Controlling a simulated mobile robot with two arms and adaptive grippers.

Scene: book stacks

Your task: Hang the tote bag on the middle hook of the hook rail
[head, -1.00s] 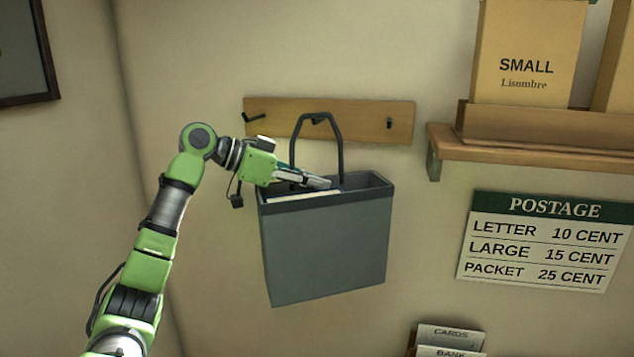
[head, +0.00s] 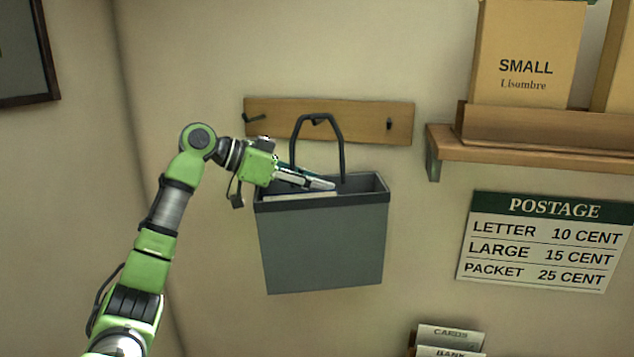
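The grey tote bag (head: 325,245) hangs almost level in front of the wall, below the wooden hook rail (head: 360,122). The top of its dark handle (head: 341,150) is at the middle hook (head: 318,121) and appears to loop over it; exact contact is too small to tell. My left gripper (head: 330,184) lies across the bag's open top, its fingertips just left of the handle's right leg. Whether the fingers are apart or closed is unclear. My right gripper is out of view.
The left hook (head: 255,118) and right hook (head: 389,123) are bare. A wooden shelf (head: 530,145) with boxes stands out at the right, above a postage sign (head: 540,240). A card holder (head: 447,340) is at the bottom.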

